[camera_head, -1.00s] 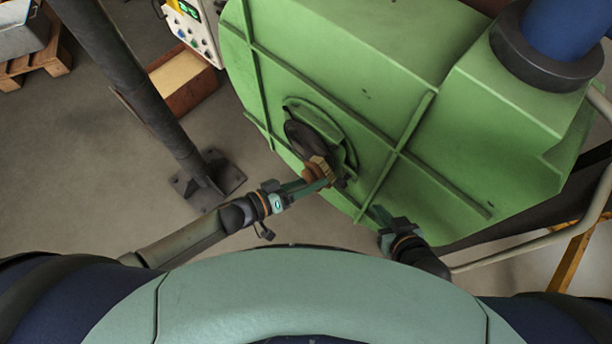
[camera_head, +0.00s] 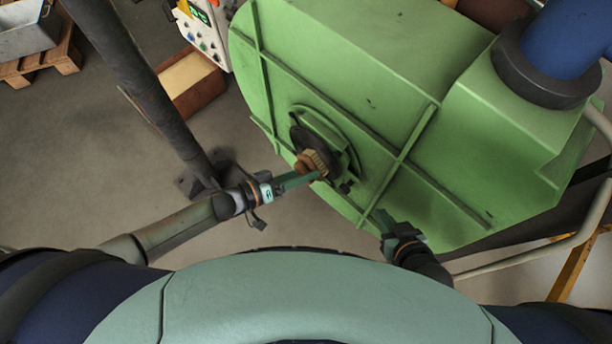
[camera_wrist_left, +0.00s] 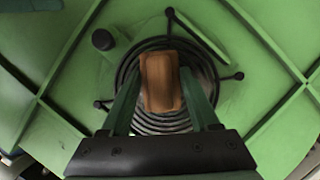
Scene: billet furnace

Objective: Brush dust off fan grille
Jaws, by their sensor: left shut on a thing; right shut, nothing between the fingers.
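The fan grille (camera_wrist_left: 160,122) is a round dark grille of concentric rings on the green fan housing (camera_head: 400,75). In the head view the grille (camera_head: 307,140) is partly hidden by the brush. My left gripper (camera_head: 312,175) is shut on a brush (camera_head: 317,161) with a wooden back and tan bristles. In the left wrist view the brush (camera_wrist_left: 161,82) sits between the fingertips of my left gripper (camera_wrist_left: 162,95) and in front of the grille; contact cannot be told. My right gripper (camera_head: 383,218) is shut and empty beside the housing's lower edge.
A dark post (camera_head: 150,95) with a floor plate stands left of the housing. A wooden box (camera_head: 192,82) and a control panel (camera_head: 205,35) are behind it. A bent pale rail (camera_head: 540,245) runs at the right.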

